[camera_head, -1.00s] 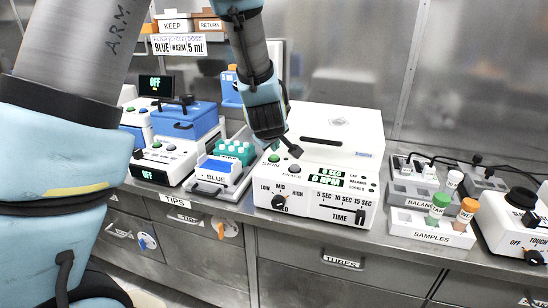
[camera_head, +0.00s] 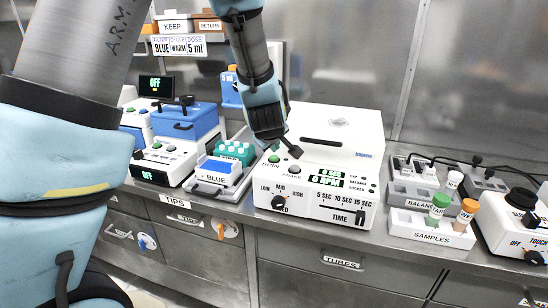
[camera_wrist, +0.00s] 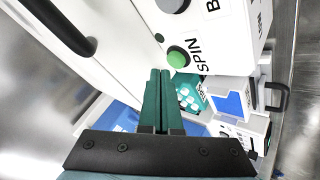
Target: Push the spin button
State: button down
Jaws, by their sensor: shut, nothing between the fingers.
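The green SPIN button (camera_head: 274,158) is on the sloped front panel of the white centrifuge (camera_head: 352,128), at its upper left. A grey button (camera_head: 294,169), labelled BRAKE, sits just right of it. In the wrist view the closed fingers (camera_wrist: 160,75) end just beside the green SPIN button (camera_wrist: 178,57), which stays uncovered. They look apart from it. The display (camera_head: 330,176) reads 0 SEC and 0 RPM.
Left of the centrifuge are a blue tray (camera_head: 215,170), a teal tube rack (camera_head: 236,151) and a blue-lidded device (camera_head: 184,121). A SAMPLES rack (camera_head: 430,228) with capped tubes stands at the right.

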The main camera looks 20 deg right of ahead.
jog(key=shift+f, duration=0.1)
dwell(0.5)
jog(key=shift+f+b, duration=0.3)
jog(key=shift+b, duration=0.05)
